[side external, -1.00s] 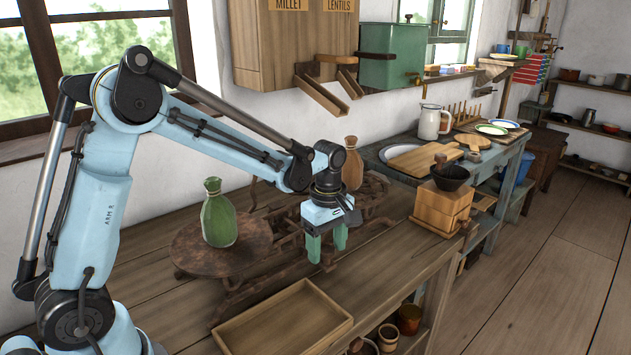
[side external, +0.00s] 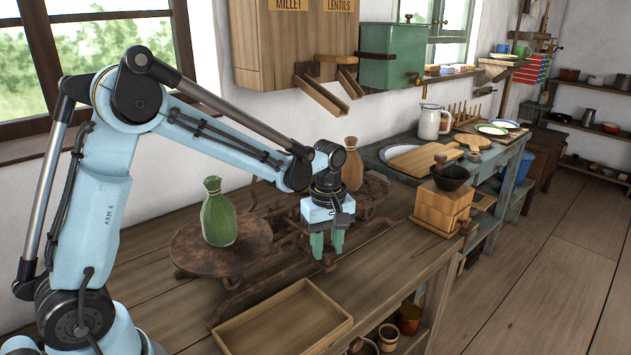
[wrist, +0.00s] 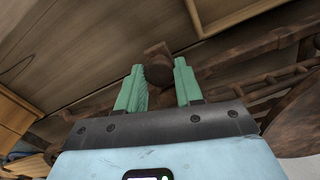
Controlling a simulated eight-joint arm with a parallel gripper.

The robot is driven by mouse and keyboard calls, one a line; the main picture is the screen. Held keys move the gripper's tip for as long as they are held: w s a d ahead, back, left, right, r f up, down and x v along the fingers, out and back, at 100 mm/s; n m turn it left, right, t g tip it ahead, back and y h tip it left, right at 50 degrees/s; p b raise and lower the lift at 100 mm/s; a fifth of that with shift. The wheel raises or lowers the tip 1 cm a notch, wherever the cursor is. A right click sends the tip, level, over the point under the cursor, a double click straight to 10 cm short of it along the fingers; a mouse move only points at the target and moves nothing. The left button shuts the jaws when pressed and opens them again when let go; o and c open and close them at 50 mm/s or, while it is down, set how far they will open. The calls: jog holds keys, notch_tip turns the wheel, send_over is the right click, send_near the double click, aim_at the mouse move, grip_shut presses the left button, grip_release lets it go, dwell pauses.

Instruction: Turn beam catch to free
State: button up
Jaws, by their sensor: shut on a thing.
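The beam catch (wrist: 158,70) shows in the wrist view as a dark brown rounded knob between my green fingers. My gripper (side external: 326,253) points down at the front of the rusty brown balance scale (side external: 232,281) and is shut on this knob. In the side external view the fingers and gripper body hide most of the catch. A green bottle-shaped weight (side external: 218,213) stands on the scale's left round plate (side external: 190,252). A brown one (side external: 352,166) stands behind my gripper on the right side. Which way the catch is set is hard to tell.
A shallow wooden tray (side external: 225,335) lies in front of the scale. A wooden grinder (side external: 440,208) stands to the right on the bench. Bench top (side external: 395,262) between gripper and grinder is clear. Wooden chutes (side external: 322,100) hang from the wall above.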

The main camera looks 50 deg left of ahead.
aim_at(327, 249)
jog(key=o, duration=1)
jog(key=shift+o, duration=0.2)
notch_tip(327, 249, up, 12)
dwell(0.4)
